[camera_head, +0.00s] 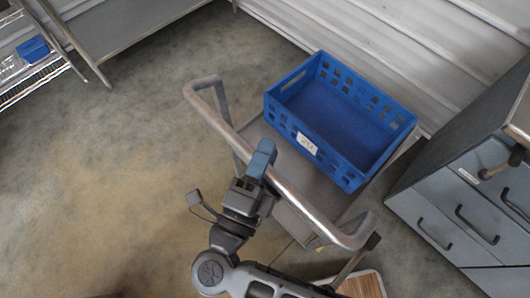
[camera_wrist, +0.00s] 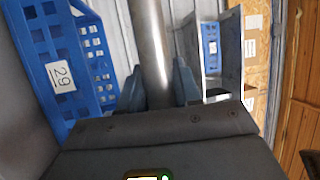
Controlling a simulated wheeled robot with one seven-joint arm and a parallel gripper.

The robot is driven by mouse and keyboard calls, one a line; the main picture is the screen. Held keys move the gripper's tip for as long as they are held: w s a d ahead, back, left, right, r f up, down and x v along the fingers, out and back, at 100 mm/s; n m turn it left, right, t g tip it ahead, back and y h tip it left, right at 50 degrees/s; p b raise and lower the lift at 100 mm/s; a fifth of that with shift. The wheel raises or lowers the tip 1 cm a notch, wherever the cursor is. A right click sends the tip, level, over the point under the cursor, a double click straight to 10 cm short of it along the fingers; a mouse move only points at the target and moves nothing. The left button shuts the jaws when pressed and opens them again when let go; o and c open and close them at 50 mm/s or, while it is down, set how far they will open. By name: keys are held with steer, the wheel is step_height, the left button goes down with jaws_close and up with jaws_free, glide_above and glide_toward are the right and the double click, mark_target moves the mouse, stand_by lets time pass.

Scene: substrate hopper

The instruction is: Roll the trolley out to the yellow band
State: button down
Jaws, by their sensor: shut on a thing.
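The trolley (camera_head: 255,135) stands right of the middle in the head view, with a grey deck and a bent metal push handle (camera_head: 303,203). A blue crate (camera_head: 340,162) with a white label sits on its deck and looks empty. My gripper (camera_head: 262,160) is shut on the handle bar near its middle. In the wrist view the bar (camera_wrist: 152,40) runs between the two fingers of my gripper (camera_wrist: 157,88), and the labelled crate (camera_wrist: 88,60) is at the left. I cannot make out a yellow band on the floor in either view.
A grey drawer cabinet (camera_head: 428,190) stands close to the trolley's right. A corrugated wall (camera_head: 405,45) is behind it. A bench (camera_head: 125,35) and a wire rack (camera_head: 35,78) are at the upper left. A wooden board (camera_head: 362,286) shows at the bottom. The floor (camera_head: 110,185) at the left is clear.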

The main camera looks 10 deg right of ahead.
steer(key=shift+w+d, duration=0.65)
steer(key=shift+d, duration=0.3)
steer(key=c, duration=0.9)
jaws_free()
steer(key=b+v, duration=0.2)
steer(key=v, duration=0.6)
